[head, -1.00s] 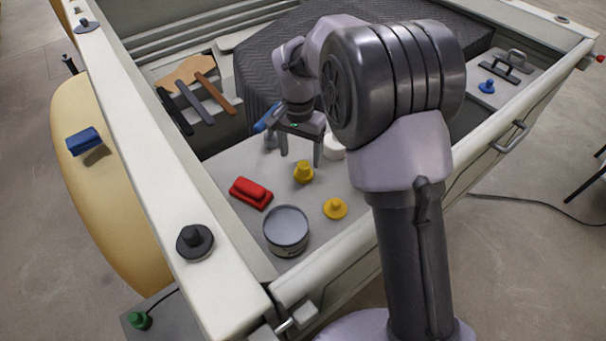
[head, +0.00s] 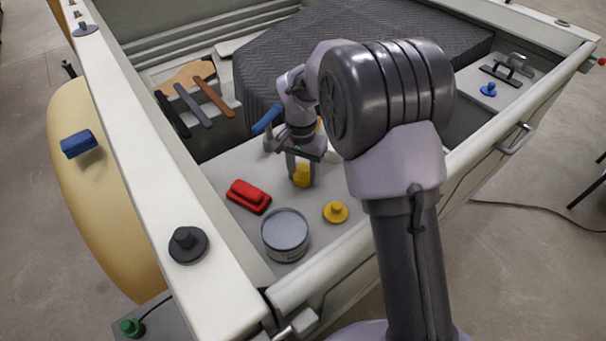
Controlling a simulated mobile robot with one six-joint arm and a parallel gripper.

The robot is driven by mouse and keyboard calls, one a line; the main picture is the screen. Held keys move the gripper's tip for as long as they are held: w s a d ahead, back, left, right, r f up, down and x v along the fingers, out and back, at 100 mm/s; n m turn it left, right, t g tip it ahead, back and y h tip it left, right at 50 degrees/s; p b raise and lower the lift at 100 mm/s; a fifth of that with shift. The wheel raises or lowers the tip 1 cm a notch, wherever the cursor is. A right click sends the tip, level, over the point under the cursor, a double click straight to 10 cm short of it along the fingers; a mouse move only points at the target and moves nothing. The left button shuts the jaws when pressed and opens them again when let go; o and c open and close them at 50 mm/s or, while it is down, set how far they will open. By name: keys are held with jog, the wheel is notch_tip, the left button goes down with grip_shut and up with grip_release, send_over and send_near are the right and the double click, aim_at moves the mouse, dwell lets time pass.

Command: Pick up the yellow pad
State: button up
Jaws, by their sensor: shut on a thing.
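A taller yellow piece with a knob (head: 302,176) stands on the light grey deck, between the fingers of my gripper (head: 302,178). The gripper points down and is shut on this piece, which seems to rest on the deck still; the fingers hide part of it. A flat round yellow pad with a knob on top (head: 335,212) lies on the deck nearer the camera and to the right, apart from the gripper. I cannot tell which of the two yellow pieces the task names.
A red block-like pad (head: 249,196) lies left of the gripper, and a grey tin (head: 285,235) stands in front. A blue-handled thing (head: 267,120) is just behind the gripper. Wooden-edged tools (head: 213,97) lie at the back left. White side walls (head: 150,150) bound the deck.

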aim_at(301, 167)
jog(key=r+p, duration=0.2)
jog(key=r, duration=0.2)
jog(key=shift+a, duration=0.2)
jog(key=w+a+p, duration=0.1)
jog(key=a, duration=0.4)
jog(key=w+a+p, duration=0.1)
jog(key=a, duration=0.4)
jog(key=a+r+p, duration=0.1)
jog(key=a, duration=0.4)
jog(key=shift+w+a+p, duration=0.25)
jog(key=shift+w+p, duration=0.1)
jog(key=shift+w, duration=0.05)
jog(key=o, duration=0.7)
jog(key=shift+c, duration=0.2)
jog(key=c, duration=0.5)
jog(key=shift+c, duration=0.2)
